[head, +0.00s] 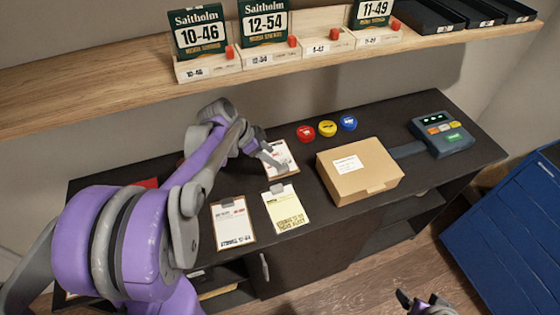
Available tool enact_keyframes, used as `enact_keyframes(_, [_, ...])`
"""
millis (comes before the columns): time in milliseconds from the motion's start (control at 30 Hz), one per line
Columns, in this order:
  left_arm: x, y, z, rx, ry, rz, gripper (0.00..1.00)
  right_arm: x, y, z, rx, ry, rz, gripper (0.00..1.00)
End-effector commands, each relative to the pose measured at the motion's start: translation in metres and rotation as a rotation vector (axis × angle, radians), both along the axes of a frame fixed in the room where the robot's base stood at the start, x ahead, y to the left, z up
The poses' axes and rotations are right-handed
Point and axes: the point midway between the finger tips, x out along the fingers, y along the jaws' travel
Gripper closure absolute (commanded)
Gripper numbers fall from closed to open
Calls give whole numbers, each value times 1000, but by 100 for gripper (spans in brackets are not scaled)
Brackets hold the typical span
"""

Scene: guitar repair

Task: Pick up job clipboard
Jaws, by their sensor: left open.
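Three clipboards lie on the dark bench. The back clipboard (283,149) has a white sheet and is partly hidden by my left gripper. A white-sheeted clipboard (233,222) lies at the front left, and a yellow-sheeted clipboard (287,209) lies to its right. I cannot tell from the print which is the job clipboard. My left gripper (272,160) is open, over or at the back clipboard's left part; contact is not clear. My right gripper (420,304) shows only partly at the bottom edge, over the floor, far from the clipboards.
A cardboard box (358,180) stands right of the clipboards. Red (305,133), yellow (327,128) and blue (348,122) round tins sit behind it. A grey device (440,132) is at the bench's right end. A wooden shelf (95,85) with string boxes overhangs the back.

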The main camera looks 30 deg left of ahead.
Motion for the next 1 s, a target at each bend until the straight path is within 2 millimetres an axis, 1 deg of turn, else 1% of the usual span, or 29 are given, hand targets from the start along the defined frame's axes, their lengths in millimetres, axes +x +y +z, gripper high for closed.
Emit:
enact_keyframes(33, [3, -3, -7, 0, 0, -1, 38, 0, 0, -1, 0, 1, 0, 10])
enact_keyframes(267, [8, -10, -22, 0, 0, 0, 38, -1, 0, -1, 0, 1, 0, 10])
enact_keyframes(400, [12, -18, -42, 0, 0, -2, 38, 0, 0, -1, 0, 1, 0, 10])
enact_keyframes(533, [18, -24, -56, 0, 1, -1, 38, -1, 0, -2, 0, 1, 0, 10])
enact_keyframes(633, [20, -26, -61, 1, 1, 0, 38, -1, 0, -2, 0, 1, 0, 10])
enact_keyframes(833, [20, -25, -61, 1, 1, 1, 38, -1, 0, -2, 0, 1, 0, 10])
enact_keyframes(867, [20, -25, -61, 1, 1, 1, 41, -1, 0, -2, 0, 1, 0, 10])
enact_keyframes(1000, [20, -25, -61, 0, 1, 1, 66, -1, 0, -2, 0, 1, 0, 10])
